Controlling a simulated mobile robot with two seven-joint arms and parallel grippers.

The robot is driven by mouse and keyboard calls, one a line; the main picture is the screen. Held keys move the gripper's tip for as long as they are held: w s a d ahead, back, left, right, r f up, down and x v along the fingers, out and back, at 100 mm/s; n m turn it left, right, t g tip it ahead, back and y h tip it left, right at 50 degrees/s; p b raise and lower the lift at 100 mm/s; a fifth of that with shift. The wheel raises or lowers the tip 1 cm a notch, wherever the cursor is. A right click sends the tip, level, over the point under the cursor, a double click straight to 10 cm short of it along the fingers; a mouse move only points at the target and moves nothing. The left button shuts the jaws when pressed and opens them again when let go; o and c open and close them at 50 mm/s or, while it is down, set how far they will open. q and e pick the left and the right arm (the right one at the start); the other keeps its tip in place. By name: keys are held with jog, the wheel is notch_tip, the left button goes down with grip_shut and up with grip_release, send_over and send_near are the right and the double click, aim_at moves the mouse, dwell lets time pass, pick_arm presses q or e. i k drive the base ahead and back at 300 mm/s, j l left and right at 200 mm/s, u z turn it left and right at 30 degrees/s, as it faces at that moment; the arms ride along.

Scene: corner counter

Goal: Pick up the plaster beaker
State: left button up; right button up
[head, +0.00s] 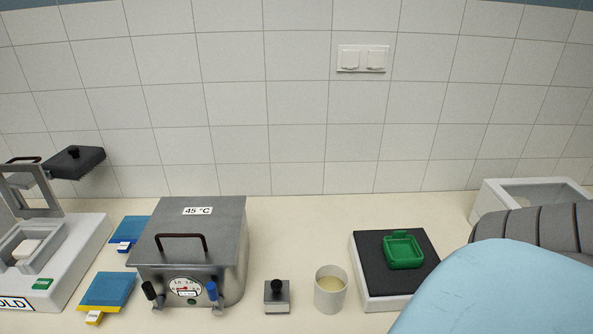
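The plaster beaker (330,300) is a small off-white cylindrical cup with pale cream material inside. It stands upright near the front of the counter, right of centre, between a small metal block with a black knob and a black-topped scale. Neither of my grippers shows in the head view, so nothing is seen touching the beaker.
The metal block (277,298) is close left of the beaker. The scale (377,249) carries a green tray (403,251). A grey 45 °C box (200,238) stands left. A large light-blue and grey ribbed form blocks the lower right. Counter behind the beaker is clear.

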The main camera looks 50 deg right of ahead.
aim_at(331, 280)
jog(key=i+j, duration=0.35)
jog(key=j, duration=0.15)
jog(key=i+j, duration=0.35)
jog(key=j, duration=0.15)
jog(key=z, duration=0.45)
jog(key=j+z, duration=0.1)
jog(key=z, duration=0.35)
jog(key=j+z, duration=0.1)
jog(key=z, duration=0.35)
jog(key=i+j+z, duration=0.1)
jog(key=z, duration=0.8)
